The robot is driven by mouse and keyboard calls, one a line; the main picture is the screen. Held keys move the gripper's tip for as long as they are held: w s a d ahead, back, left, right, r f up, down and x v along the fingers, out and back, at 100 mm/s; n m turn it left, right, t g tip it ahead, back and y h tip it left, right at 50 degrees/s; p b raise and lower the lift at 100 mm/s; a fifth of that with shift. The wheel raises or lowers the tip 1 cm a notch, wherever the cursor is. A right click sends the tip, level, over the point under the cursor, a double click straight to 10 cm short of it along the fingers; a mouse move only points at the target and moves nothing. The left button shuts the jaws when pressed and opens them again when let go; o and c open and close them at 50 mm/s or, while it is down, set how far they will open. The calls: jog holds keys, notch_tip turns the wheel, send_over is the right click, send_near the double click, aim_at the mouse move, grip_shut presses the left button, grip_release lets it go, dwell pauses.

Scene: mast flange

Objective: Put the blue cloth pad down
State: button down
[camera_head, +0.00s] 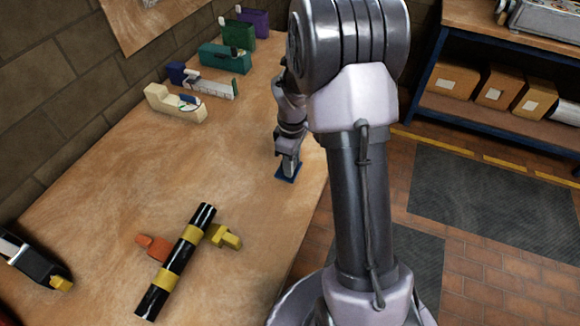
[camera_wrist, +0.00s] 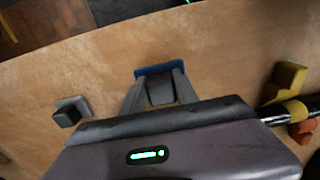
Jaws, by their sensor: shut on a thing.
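The blue cloth pad (camera_head: 287,174) is a small dark blue flat piece at the fingertips of my gripper (camera_head: 289,163), near the right edge of the wooden workbench (camera_head: 130,190). In the wrist view the pad (camera_wrist: 158,69) shows as a blue strip across the ends of both fingers. My gripper (camera_wrist: 160,82) is shut on it and points down at the bench. The pad is at or just above the bench top; I cannot tell if it touches. The fingers hide part of it.
A black-and-yellow bar (camera_head: 177,260) lies on the bench with an orange block (camera_head: 152,246) and a yellow block (camera_head: 225,236) beside it. A cream tool (camera_head: 174,104) and several coloured items line the back. A grey block (camera_wrist: 71,111) shows in the wrist view.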

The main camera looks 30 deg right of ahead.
jog(key=shift+w+d+f, duration=0.1)
jog(key=shift+w+d, duration=0.1)
jog(key=shift+w, duration=0.4)
jog(key=shift+w+d+f, duration=0.1)
jog(key=shift+w+d, duration=0.1)
jog(key=shift+w, duration=0.4)
notch_tip(320, 180, down, 4)
jog(key=b, duration=0.3)
jog(key=shift+r, duration=0.35)
jog(key=c, duration=0.9)
grip_release()
jog(key=shift+f, duration=0.15)
